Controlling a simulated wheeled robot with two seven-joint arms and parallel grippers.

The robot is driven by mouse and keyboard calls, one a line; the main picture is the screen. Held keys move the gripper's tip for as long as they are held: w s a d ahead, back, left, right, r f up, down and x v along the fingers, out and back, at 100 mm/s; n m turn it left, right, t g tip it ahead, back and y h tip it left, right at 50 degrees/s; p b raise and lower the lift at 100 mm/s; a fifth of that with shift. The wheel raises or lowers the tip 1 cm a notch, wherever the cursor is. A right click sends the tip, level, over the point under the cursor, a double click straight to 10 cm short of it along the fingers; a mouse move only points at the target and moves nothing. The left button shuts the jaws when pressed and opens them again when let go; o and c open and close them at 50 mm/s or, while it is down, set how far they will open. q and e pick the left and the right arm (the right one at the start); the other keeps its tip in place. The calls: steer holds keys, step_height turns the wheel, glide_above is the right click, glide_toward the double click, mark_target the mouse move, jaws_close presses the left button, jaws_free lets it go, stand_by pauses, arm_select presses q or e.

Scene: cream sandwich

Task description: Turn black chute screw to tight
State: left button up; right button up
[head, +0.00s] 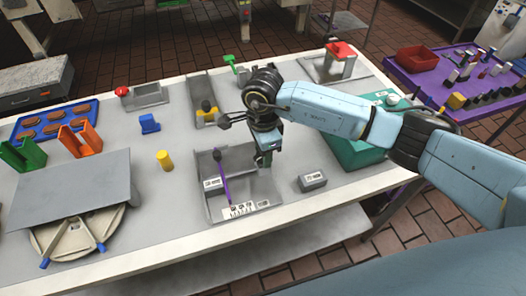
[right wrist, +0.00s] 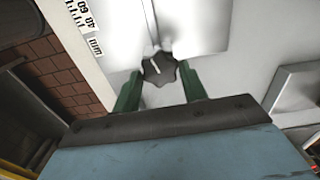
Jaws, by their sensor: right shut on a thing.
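The black chute screw (right wrist: 158,69) is a lobed knob with a pale line on its face, in the right wrist view. It sits by the grey metal chute (head: 262,192). My right gripper (right wrist: 160,80) has its green fingers on either side of the knob and is shut on it. In the head view the right gripper (head: 265,158) points down at the chute's back right, and the screw is hidden. A printed millimetre scale (right wrist: 80,22) shows in the right wrist view. My left gripper is not in view.
A purple stick (head: 223,178) stands in the chute's left part. A small grey labelled block (head: 312,182) lies right of the chute. A yellow cylinder (head: 164,160) and blue block (head: 149,123) stand left. A green box (head: 352,150) is behind my right arm. The table's front edge is close.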

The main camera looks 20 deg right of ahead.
steer(key=m, duration=0.5)
steer(key=shift+m+b, duration=0.3)
steer(key=shift+b, duration=0.1)
steer(key=m, duration=1)
steer(key=shift+s+m, duration=0.1)
steer(key=shift+m, duration=0.3)
steer(key=m+p, duration=0.1)
steer(key=m, duration=0.3)
steer(key=shift+a+m, duration=0.1)
steer(key=shift+m, duration=0.2)
steer(key=o, duration=1)
steer(key=shift+c, duration=0.2)
